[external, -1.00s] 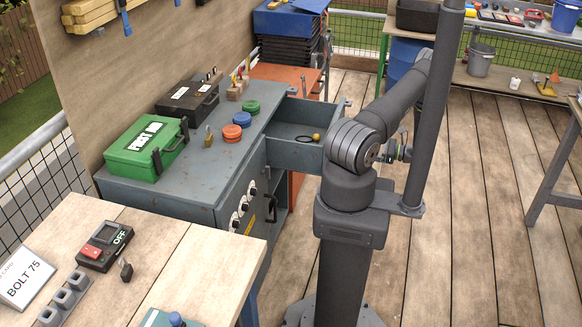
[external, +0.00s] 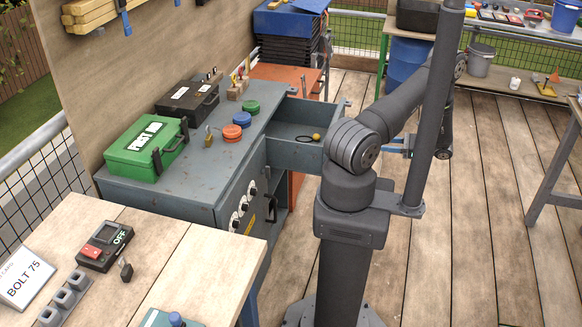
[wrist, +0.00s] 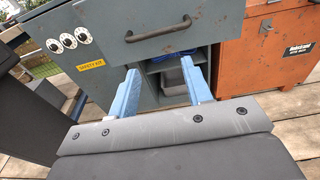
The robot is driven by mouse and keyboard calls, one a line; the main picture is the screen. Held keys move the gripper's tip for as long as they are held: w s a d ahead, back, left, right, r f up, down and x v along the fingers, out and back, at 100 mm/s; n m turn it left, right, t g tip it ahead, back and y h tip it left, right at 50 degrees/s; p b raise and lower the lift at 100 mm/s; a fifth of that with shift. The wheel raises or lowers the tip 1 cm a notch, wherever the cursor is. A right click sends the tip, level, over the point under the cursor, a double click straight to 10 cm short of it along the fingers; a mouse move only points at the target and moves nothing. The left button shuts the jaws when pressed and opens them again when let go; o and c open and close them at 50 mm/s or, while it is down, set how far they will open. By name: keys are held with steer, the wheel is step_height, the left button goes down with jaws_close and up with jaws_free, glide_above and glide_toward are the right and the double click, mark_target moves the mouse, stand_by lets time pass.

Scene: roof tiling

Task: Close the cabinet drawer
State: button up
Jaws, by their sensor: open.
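The grey cabinet (external: 190,196) stands left of my arm. Its drawer (external: 292,152) is pulled out toward the right in the external view, with a small yellow-brown ball and a dark ring inside. In the wrist view the drawer front (wrist: 135,22) with its dark bar handle (wrist: 158,32) fills the top of the picture. My gripper (wrist: 160,80) is open, its two blue fingers pointing toward the cabinet just below the handle in the picture. No contact with the drawer shows. In the external view my gripper is mostly hidden behind my arm; a blue finger shows.
A green first aid box (external: 146,148), a black case (external: 187,101) and colored round caps (external: 232,131) sit on the cabinet top. Below the drawer is an open shelf with a grey bin (wrist: 171,80). An orange cabinet (wrist: 262,50) stands right. The wooden floor right of my arm is clear.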

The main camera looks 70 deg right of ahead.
steer(key=shift+s+d+r+g, duration=0.1)
steer(key=shift+s+r+g, duration=0.15)
steer(key=shift+r, duration=0.2)
steer(key=shift+s+d+r+g, duration=0.1)
steer(key=shift+s+r+g, duration=0.15)
steer(key=shift+r, duration=0.2)
steer(key=c, duration=0.7)
steer(key=shift+w, duration=0.2)
jaws_close()
steer(key=w+f, duration=0.2)
steer(key=w, duration=1.1)
steer(key=shift+w+f, duration=0.15)
steer(key=shift+f, duration=0.2)
steer(key=shift+w, duration=0.1)
steer(key=w, duration=2.2)
steer(key=shift+w+a, duration=0.1)
steer(key=shift+w, duration=0.7)
steer(key=shift+r, duration=0.1)
